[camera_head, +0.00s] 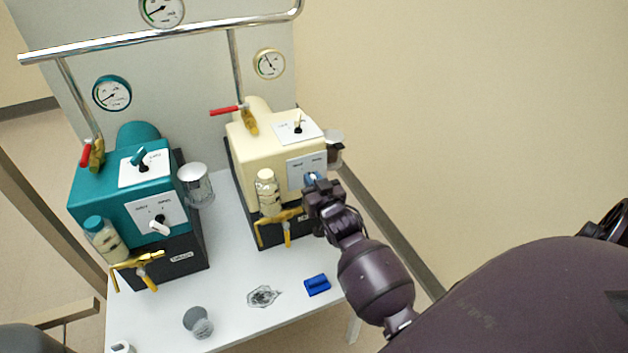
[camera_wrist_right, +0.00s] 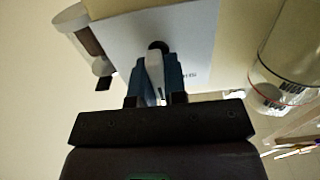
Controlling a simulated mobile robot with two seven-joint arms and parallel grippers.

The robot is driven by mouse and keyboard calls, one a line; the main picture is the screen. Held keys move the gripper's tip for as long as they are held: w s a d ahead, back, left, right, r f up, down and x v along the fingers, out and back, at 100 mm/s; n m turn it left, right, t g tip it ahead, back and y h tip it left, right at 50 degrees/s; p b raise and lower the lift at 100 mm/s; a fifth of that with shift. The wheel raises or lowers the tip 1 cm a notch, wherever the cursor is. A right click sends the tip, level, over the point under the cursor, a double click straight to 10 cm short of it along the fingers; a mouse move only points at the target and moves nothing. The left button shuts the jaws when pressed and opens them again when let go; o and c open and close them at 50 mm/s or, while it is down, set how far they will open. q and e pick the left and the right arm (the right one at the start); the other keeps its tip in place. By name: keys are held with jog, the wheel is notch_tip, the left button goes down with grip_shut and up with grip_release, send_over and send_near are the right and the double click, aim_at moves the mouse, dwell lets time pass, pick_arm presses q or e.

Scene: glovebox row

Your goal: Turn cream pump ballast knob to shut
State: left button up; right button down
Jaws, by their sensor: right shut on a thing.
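The cream pump (camera_head: 264,142) stands at the right of the white table, with a white labelled plate (camera_head: 303,165) on its front face. My right gripper (camera_head: 314,184) is at that plate and covers the knob in the head view. In the right wrist view, the gripper's blue fingertips (camera_wrist_right: 172,78) are shut on the white ballast knob (camera_wrist_right: 154,72), whose dark round base (camera_wrist_right: 158,47) shows on the white plate. The plate's lettering is mostly hidden or too small to read. My left gripper is not in view.
A teal pump (camera_head: 118,192) stands to the left with its own white knob. A clear jar (camera_head: 195,185) sits between the pumps.

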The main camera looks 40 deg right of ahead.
dwell(0.3)
jog(key=c, duration=1.2)
grip_release()
jog(key=shift+o, duration=0.2)
jog(key=shift+s, duration=0.25)
jog(key=p+v, duration=0.1)
jog(key=v, duration=0.9)
jog(key=shift+s, duration=0.15)
